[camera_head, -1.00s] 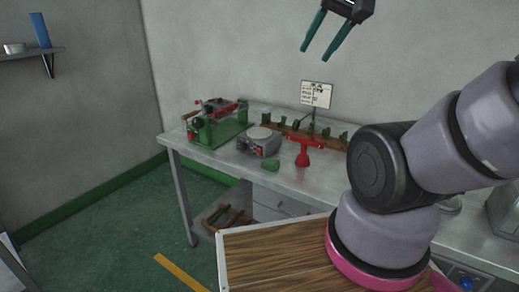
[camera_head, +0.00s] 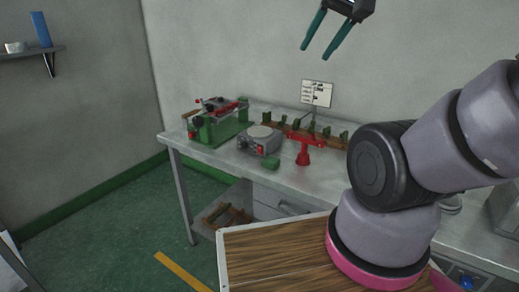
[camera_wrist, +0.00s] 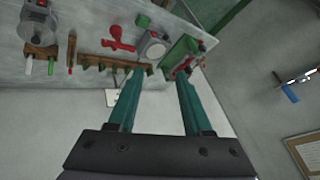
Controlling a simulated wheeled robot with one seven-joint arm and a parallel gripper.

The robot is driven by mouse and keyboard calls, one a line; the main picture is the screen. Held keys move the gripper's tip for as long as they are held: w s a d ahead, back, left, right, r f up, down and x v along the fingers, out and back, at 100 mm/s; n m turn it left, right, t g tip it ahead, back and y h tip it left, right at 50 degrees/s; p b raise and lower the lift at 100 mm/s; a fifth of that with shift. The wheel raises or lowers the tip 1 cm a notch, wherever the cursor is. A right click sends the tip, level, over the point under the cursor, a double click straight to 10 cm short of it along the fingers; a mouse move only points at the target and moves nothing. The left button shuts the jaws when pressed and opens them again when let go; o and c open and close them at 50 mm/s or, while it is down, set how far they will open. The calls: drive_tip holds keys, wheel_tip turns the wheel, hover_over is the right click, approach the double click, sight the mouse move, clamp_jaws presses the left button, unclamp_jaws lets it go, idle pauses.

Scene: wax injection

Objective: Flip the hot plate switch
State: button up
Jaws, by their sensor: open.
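The hot plate (camera_head: 260,141) is a small grey unit with a round pale top, standing on the metal workbench (camera_head: 222,157). A red switch (camera_head: 261,150) shows on its front face. In the wrist view the hot plate (camera_wrist: 153,47) lies beyond my fingertips, beside the green machine. My gripper (camera_head: 324,48) is open and empty, high above the bench near the back wall, well apart from the hot plate. Its two teal fingers (camera_wrist: 158,78) are spread in the wrist view.
A green clamp machine (camera_head: 218,121) stands left of the hot plate. A red stand (camera_head: 304,145) and a small green block (camera_head: 271,162) are to its right and front. A wooden rack (camera_head: 325,134) and a sign (camera_head: 317,93) are behind. Air above the bench is free.

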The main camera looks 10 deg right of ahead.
idle(0.3)
clamp_jaws()
idle(1.6)
